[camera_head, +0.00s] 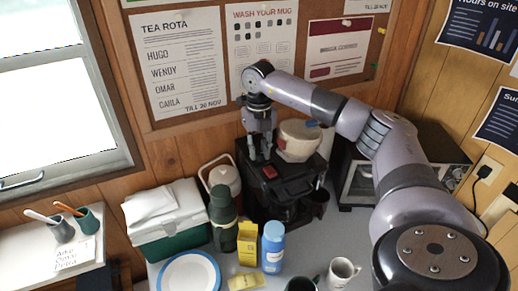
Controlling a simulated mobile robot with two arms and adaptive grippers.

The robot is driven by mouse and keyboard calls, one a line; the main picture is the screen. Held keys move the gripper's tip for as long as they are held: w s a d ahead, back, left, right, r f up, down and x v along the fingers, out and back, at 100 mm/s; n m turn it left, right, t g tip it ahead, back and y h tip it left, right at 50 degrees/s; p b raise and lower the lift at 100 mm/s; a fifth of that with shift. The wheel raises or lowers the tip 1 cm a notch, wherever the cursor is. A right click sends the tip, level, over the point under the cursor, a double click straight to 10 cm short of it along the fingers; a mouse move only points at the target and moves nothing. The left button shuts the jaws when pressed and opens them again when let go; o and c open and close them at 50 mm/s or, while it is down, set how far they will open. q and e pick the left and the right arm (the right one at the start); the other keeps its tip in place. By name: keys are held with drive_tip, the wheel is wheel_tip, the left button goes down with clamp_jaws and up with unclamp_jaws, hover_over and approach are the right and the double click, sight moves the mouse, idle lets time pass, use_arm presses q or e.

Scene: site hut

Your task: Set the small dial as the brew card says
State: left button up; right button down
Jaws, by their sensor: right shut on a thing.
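The black coffee machine (292,186) stands at the back of the counter against the wall. My right gripper (259,153) points down at the top left of the machine and is shut there. The small dial is hidden by the fingers; the grip seems to be on it, and its setting cannot be read. A red square part (269,172) shows on the machine just below the fingers. I cannot pick out the brew card for certain; a red-and-white card (339,48) hangs on the board, its print too small to read. My left gripper is not in view.
A cream round part (299,140) sits on the machine, right of the gripper. A green flask (222,217), yellow box (247,243), blue bottle (272,247) and white mug (342,272) stand in front. A cool box (166,222) is left; an oven (362,185) is right.

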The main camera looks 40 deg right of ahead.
sight(259, 153)
drive_tip(key=shift+r+m, duration=0.1)
drive_tip(key=shift+m, duration=1)
drive_tip(key=c, duration=1.4)
unclamp_jaws()
wheel_tip(259, 153, up, 12)
